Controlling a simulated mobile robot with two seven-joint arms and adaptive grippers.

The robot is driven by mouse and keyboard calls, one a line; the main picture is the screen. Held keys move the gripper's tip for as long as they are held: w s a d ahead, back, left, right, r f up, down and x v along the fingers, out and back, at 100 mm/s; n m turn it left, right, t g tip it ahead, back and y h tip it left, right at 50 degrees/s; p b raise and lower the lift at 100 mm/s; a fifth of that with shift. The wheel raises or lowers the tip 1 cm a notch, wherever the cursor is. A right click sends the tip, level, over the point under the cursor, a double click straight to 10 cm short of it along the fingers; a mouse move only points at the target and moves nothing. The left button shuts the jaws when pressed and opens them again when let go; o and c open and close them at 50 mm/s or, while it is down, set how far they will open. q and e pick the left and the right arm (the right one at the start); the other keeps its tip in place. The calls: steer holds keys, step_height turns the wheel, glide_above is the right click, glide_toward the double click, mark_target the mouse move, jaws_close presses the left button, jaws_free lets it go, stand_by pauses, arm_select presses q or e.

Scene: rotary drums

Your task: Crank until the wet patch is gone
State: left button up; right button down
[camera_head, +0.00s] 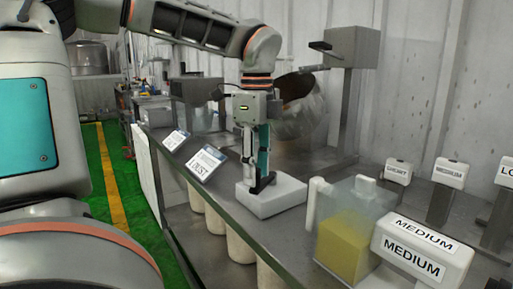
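A metal drum (302,112) with a brown inside stands behind the bench, partly hidden by my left arm. Beside it, a grey box on a post (352,48) carries a short dark handle (320,46) on its left; I cannot tell if this is the crank. No wet patch can be made out. My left gripper (258,186) points down at a white block (285,200) on the bench, its tips at the block's top left. Whether its fingers are closed on anything is unclear. It is apart from the drum and handle. My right gripper is out of view.
A clear jug of yellow material (346,245) stands at the front right, beside a white block labelled MEDIUM (420,250). Small labelled signs (450,173) stand at the right. Label cards (206,162) lie at the bench's left edge.

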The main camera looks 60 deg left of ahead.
arm_select(q)
step_height(320, 180, up, 11)
steer(key=shift+r, duration=0.15)
stand_by(0.7)
